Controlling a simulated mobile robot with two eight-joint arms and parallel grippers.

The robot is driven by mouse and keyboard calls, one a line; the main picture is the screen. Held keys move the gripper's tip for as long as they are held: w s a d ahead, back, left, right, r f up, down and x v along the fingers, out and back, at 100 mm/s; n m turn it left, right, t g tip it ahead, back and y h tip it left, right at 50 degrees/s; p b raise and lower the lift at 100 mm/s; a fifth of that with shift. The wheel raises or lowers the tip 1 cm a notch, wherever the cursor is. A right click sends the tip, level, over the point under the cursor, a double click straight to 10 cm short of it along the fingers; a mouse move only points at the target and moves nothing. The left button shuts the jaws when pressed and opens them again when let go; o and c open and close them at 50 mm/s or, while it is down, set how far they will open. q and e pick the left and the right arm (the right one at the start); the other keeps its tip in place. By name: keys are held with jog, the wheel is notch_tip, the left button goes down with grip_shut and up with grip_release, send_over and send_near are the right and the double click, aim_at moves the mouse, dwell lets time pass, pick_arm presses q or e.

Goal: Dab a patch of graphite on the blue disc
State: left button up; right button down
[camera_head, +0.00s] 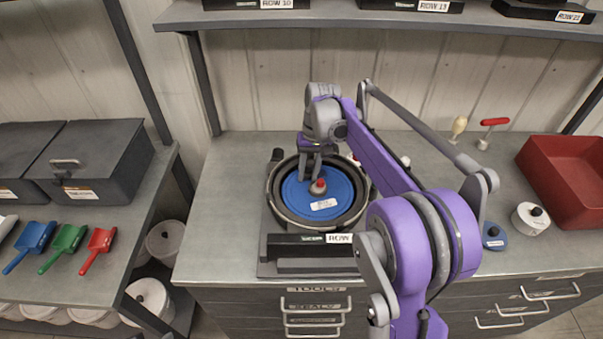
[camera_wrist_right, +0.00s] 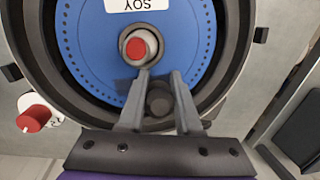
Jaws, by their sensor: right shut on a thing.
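The blue disc (camera_head: 334,191) lies flat in a dark round seed meter housing (camera_head: 279,201). It has a ring of small holes, a white label reading SOY in the wrist view (camera_wrist_right: 137,4), and a red-capped hub (camera_head: 318,186) at its centre. My right gripper (camera_head: 314,174) is over the disc's far side, near the hub. In the wrist view (camera_wrist_right: 159,76) its fingers are closed about a dark, round-topped thing (camera_wrist_right: 158,97), whose lower part is hidden. I cannot tell whether that thing touches the disc. No graphite patch is clear. My left gripper is not in view.
A ROW-labelled block (camera_head: 300,254) fronts the meter. The bench's left end is clear.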

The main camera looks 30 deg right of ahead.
aim_at(296, 185)
jog(key=shift+s+d, duration=0.15)
jog(key=shift+d, duration=0.75)
jog(key=shift+s+d, duration=0.15)
jog(key=shift+d, duration=0.7)
jog(key=shift+s+d+f, duration=0.1)
jog(key=shift+s+d, duration=0.05)
jog(key=shift+d, duration=0.65)
jog(key=shift+s+d, duration=0.15)
jog(key=shift+d, duration=0.65)
jog(key=shift+w+a, duration=0.3)
jog(key=shift+a, duration=1.3)
jog(key=shift+w+a, duration=0.3)
jog(key=shift+a, duration=1.35)
jog(key=shift+w+a, duration=0.3)
jog(key=shift+a, duration=1.3)
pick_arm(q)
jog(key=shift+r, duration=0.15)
pick_arm(e)
jog(key=shift+r, duration=0.2)
